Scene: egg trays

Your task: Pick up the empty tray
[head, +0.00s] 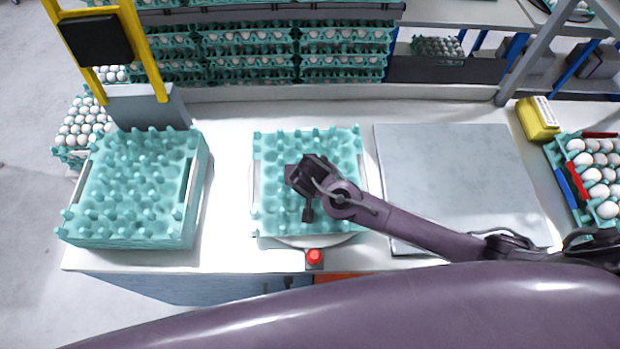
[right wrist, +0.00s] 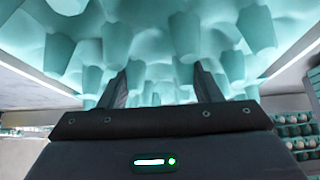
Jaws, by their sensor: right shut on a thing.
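An empty teal egg tray (head: 275,150) is at the middle of the white table, over a round white plate (head: 305,241). My right gripper (head: 307,205) is over this tray, coming in from the right. In the right wrist view, the fingers of my right gripper (right wrist: 165,88) reach in among the teal pegs of the tray (right wrist: 150,45) and are shut on it. The exact grip point is hidden by the pegs and the gripper body. A stack of empty teal trays (head: 135,185) stands on the left of the table. My left gripper is not in view.
A flat grey plate (head: 455,180) lies right of the middle tray. A yellow box (head: 537,119) and a tray of white eggs (head: 600,180) are at the far right. A red button (head: 314,256) is at the front edge. Shelves of filled egg trays (head: 295,50) stand behind.

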